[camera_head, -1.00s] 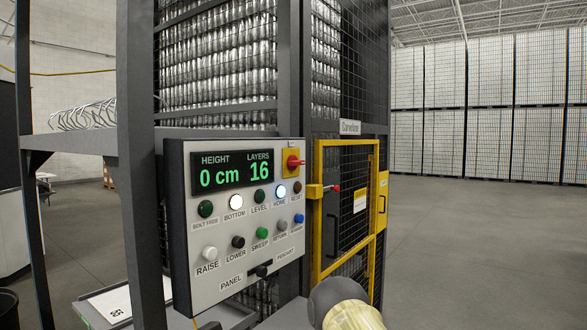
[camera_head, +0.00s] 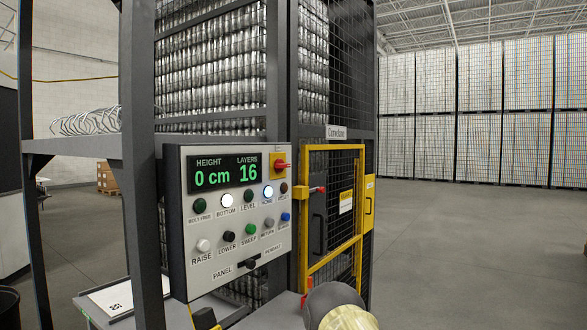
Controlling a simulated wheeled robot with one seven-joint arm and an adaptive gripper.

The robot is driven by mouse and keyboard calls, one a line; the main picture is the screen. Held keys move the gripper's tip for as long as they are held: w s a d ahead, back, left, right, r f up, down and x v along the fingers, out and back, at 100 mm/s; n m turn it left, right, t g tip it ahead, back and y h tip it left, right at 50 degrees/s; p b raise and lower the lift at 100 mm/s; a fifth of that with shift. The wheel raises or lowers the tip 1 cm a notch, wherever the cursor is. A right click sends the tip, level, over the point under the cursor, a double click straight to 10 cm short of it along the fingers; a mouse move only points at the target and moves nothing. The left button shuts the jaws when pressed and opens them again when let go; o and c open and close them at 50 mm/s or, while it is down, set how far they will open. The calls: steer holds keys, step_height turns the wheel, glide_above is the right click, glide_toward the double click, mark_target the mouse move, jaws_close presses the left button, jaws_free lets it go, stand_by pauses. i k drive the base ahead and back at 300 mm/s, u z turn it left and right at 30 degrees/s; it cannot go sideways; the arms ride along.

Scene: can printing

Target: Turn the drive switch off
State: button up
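The control panel (camera_head: 222,262) is a light grey box with a dark frame on the front of the caged machine. A red rotary switch on a yellow plate (camera_head: 281,163) sits at its upper right; its handle points sideways to the right. I can read no label that names it as the drive switch. A black selector knob (camera_head: 250,264) sits at the bottom between the words PANEL and PENDANT. The display (camera_head: 223,173) reads 0 cm and 16 layers. The BOTTOM (camera_head: 227,200) and HOME (camera_head: 268,191) buttons are lit white. My gripper is not visible; part of my arm shows at the bottom.
A yellow-framed mesh gate (camera_head: 309,262) with a red-tipped latch (camera_head: 317,189) stands right of the panel. A grey post (camera_head: 141,220) stands close on its left. A tray with a sheet (camera_head: 112,297) lies below left. Open floor (camera_head: 465,255) spreads to the right.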

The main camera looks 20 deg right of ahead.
mark_target(280, 165)
steer(key=z, duration=0.45)
steer(key=i, duration=1.15)
steer(key=u, duration=0.5)
